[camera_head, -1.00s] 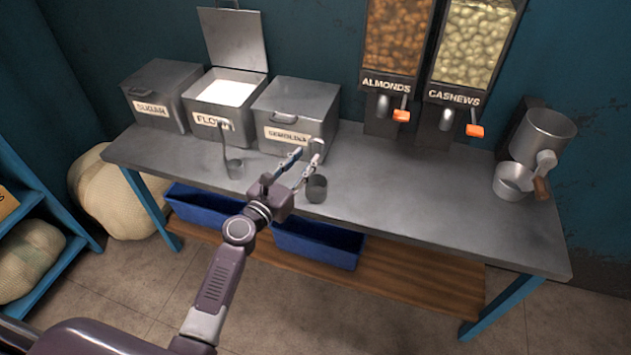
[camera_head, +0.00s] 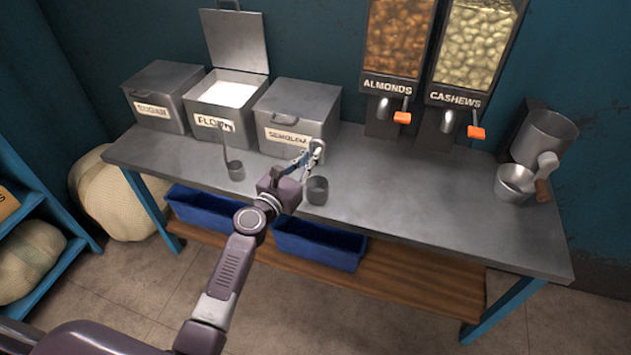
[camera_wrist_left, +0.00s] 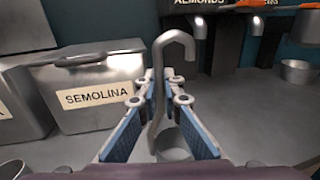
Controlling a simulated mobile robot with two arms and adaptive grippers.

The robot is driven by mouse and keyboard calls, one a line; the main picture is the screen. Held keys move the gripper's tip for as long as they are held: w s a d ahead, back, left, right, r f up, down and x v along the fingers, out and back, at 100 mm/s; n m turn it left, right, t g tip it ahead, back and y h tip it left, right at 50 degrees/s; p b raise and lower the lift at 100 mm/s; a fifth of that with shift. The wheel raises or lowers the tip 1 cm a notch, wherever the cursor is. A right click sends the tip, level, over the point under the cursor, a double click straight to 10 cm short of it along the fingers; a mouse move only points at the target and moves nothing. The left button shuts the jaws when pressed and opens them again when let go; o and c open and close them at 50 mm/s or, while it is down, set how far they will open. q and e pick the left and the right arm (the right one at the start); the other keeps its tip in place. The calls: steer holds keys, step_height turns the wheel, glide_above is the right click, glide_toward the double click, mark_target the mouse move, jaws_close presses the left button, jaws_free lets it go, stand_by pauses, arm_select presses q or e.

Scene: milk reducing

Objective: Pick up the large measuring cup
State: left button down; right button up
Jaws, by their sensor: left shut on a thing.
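The large measuring cup (camera_head: 317,190) is a dark grey metal cup with a tall hooked handle, on the table in front of the semolina bin. In the left wrist view its handle (camera_wrist_left: 158,95) rises between the fingers, with the cup (camera_wrist_left: 172,146) below them. My left gripper (camera_head: 306,158) is shut on this handle, its blue-padded fingers (camera_wrist_left: 155,105) on either side of it. The cup appears upright; I cannot tell whether it touches the table. A smaller measuring cup (camera_head: 236,171) with a long handle stands to the left. My right gripper is not in view.
Metal bins for flour (camera_head: 226,97) and semolina (camera_head: 299,115) stand behind, the flour bin with its lid up. Almond (camera_head: 391,60) and cashew (camera_head: 462,60) dispensers hang at the back. A metal grinder (camera_head: 541,140) stands at the right. The metal table (camera_head: 430,205) is clear at centre right.

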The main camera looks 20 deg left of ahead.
arm_select(q)
steer(key=shift+r+p, duration=0.6)
steer(key=shift+r, duration=0.15)
step_height(320, 180, up, 8)
steer(key=p, duration=0.6)
steer(key=shift+r, duration=0.15)
step_height(320, 180, up, 10)
steer(key=p, duration=0.4)
steer(key=shift+r, duration=0.2)
